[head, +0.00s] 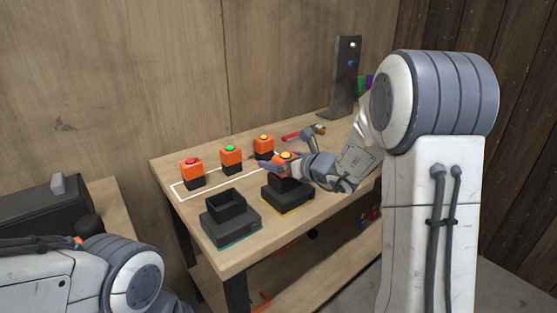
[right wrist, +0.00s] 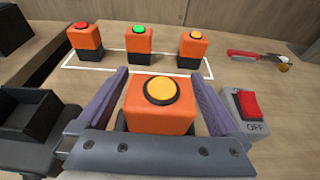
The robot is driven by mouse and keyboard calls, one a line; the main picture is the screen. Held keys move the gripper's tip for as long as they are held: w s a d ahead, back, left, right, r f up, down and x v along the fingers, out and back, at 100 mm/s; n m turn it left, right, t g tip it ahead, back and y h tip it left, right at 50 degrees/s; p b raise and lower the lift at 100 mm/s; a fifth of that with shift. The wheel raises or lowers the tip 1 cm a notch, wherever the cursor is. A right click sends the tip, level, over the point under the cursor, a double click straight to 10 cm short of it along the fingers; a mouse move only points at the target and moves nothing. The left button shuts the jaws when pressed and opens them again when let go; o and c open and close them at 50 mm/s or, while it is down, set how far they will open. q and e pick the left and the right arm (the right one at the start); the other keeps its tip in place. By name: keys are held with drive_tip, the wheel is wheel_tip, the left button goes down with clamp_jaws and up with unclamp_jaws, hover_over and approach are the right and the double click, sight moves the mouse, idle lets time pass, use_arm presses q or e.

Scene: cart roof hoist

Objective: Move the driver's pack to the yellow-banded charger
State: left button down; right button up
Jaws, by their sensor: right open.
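An orange pack with a yellow-orange button (head: 286,156) sits upright in the yellow-banded charger (head: 288,199). My right gripper (head: 284,163) is open around this pack, and in the right wrist view the pack (right wrist: 160,116) stands between the two spread fingers. The teal-banded charger (head: 230,228) stands to the left with its socket empty. Three more orange packs stand inside a white outline: one with a red button (head: 192,172), one with a green button (head: 231,159) and one with an orange button (head: 264,147). I cannot tell which pack is the driver's. My left gripper is out of view.
A red switch marked OFF (right wrist: 246,105) is right of the gripper in the right wrist view. A red-handled tool (head: 297,135) lies behind it. A tall dark panel (head: 346,80) stands at the back. A lower shelf (head: 290,275) runs under the wooden table.

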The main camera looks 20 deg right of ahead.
drive_tip(key=v, duration=1)
